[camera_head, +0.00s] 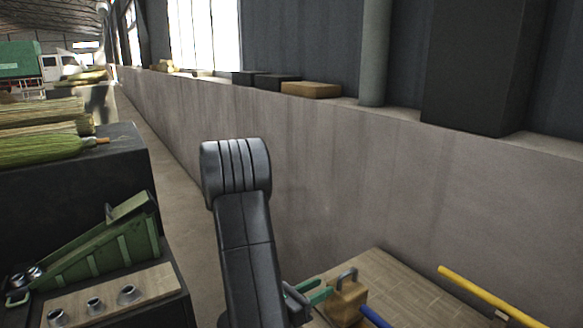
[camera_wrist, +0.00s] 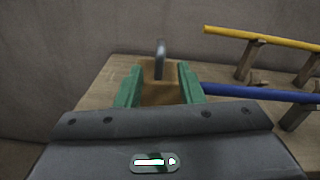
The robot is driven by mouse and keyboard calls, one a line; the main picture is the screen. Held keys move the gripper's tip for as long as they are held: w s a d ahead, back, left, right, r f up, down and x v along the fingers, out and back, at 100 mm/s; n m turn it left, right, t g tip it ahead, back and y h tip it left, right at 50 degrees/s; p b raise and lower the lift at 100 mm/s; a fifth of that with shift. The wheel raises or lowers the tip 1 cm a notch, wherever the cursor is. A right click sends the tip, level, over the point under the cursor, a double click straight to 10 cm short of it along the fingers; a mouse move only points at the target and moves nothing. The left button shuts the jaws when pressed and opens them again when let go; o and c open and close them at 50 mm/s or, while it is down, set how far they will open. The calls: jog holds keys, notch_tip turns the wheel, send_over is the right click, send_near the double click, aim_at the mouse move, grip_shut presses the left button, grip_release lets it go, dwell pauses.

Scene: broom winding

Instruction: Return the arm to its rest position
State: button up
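My gripper (camera_wrist: 159,75) has two green fingers held apart in the wrist view. A brown block with a grey metal loop on top (camera_wrist: 160,70) shows between and just beyond the fingertips. I cannot tell whether the fingers touch it. In the head view the same block (camera_head: 347,302) stands on a wooden table top (camera_head: 400,280), and my gripper (camera_head: 318,291) is at its left side. My dark arm reaches down to it from the middle of the view.
A yellow bar (camera_head: 485,291) and a blue bar (camera_wrist: 265,94) lie right of the block on wooden supports. A concrete wall (camera_head: 300,150) runs behind. At left, a dark bench holds brooms (camera_head: 45,148), a green metal device (camera_head: 90,255) and metal rings (camera_head: 95,304).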

aim_at(357, 268)
jog(key=shift+p+x, duration=1.05)
jog(key=shift+x, duration=4.2)
